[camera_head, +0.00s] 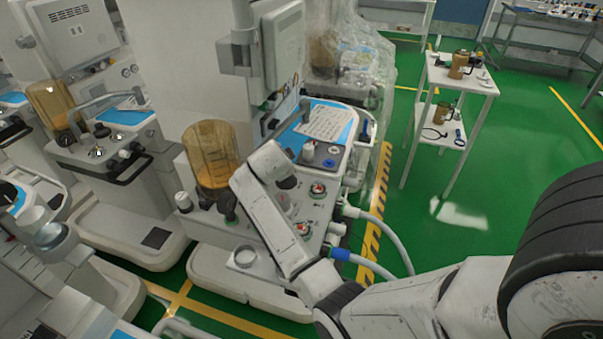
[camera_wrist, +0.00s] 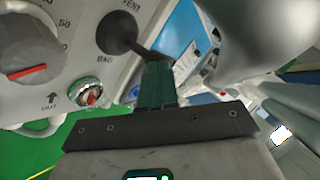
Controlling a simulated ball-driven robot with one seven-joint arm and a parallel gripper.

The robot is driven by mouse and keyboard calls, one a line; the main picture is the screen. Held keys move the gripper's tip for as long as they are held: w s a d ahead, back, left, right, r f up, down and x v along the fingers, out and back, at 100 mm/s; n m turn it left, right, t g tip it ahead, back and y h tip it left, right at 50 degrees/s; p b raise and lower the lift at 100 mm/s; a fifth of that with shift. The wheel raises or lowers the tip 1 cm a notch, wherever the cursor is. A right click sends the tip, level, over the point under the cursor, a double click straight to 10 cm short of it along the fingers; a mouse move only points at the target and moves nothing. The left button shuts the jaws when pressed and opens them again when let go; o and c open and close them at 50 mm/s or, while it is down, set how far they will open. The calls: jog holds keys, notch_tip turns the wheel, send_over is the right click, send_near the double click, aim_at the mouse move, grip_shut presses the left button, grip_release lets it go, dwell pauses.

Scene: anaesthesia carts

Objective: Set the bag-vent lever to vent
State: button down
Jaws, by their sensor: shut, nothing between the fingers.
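The bag-vent lever (camera_wrist: 117,33) shows in the wrist view as a dark round hub on the pale machine panel. Its dark arm runs right and slightly down from the hub, between the printed words VENT above and BAG below. My gripper (camera_wrist: 157,66) has teal fingers that are shut together, with nothing seen between them. The fingertips overlap the outer end of the lever arm in the picture; I cannot tell whether they touch. In the head view my arm covers part of the machine's front panel (camera_head: 318,213), and the fingers and the lever cannot be made out.
A dial with a red mark (camera_wrist: 27,50) and a small round gauge or port (camera_wrist: 85,93) sit left of the lever. An amber canister (camera_head: 211,155) stands left of my arm. Hoses (camera_head: 385,228) hang at right. A white shelf cart (camera_head: 450,95) stands beyond open green floor.

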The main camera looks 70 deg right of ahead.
dwell(0.4)
jog(key=shift+r+p, duration=0.45)
jog(key=shift+r, duration=0.35)
jog(key=shift+s, duration=0.1)
